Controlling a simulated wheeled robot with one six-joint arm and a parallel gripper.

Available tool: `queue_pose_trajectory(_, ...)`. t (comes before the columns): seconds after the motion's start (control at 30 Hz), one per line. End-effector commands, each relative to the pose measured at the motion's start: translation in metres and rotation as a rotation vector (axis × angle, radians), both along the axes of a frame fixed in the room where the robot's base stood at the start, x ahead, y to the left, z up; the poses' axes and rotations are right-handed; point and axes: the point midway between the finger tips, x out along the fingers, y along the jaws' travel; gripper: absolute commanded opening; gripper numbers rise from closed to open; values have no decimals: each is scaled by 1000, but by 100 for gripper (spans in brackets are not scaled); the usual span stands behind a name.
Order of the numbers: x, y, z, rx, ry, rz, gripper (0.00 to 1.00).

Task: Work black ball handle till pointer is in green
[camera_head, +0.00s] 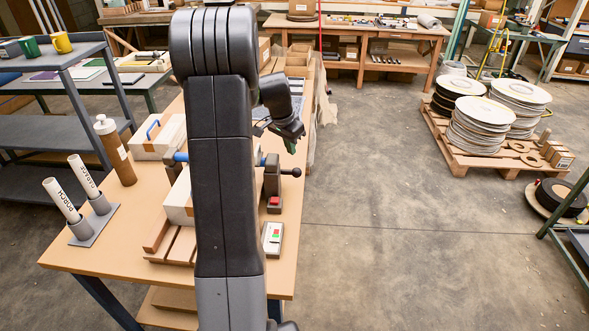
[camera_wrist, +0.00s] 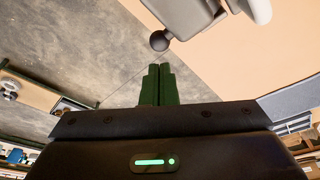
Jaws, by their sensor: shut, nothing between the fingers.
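The black ball handle (camera_head: 297,172) sticks out to the right of the dark press part (camera_head: 272,182) at the bench's right edge. In the wrist view the ball (camera_wrist: 159,41) sits on a short stem from a grey body, just beyond my fingertips and apart from them. My gripper (camera_wrist: 158,68) is shut and empty, its green fingers side by side. In the head view my gripper (camera_head: 291,147) hangs above the ball. My arm hides the middle of the press.
A small box (camera_head: 272,239) with green and red marks lies near the right edge of the bench (camera_head: 120,235). Labelled tubes (camera_head: 62,200) and a brown bottle (camera_head: 115,150) stand at left. Open floor lies right of the bench, before a pallet of discs (camera_head: 480,165).

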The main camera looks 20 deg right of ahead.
Motion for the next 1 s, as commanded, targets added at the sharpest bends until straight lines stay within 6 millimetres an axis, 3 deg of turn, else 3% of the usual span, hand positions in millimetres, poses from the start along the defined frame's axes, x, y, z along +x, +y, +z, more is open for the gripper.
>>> queue_pose_trajectory(0.27, 2, -3, -16, 0, 0, 0, 0)
queue_pose_trajectory(0.7, 7, -14, -65, 0, 0, 0, 0)
queue_pose_trajectory(1.0, 8, -15, -68, 0, -1, 1, 0)
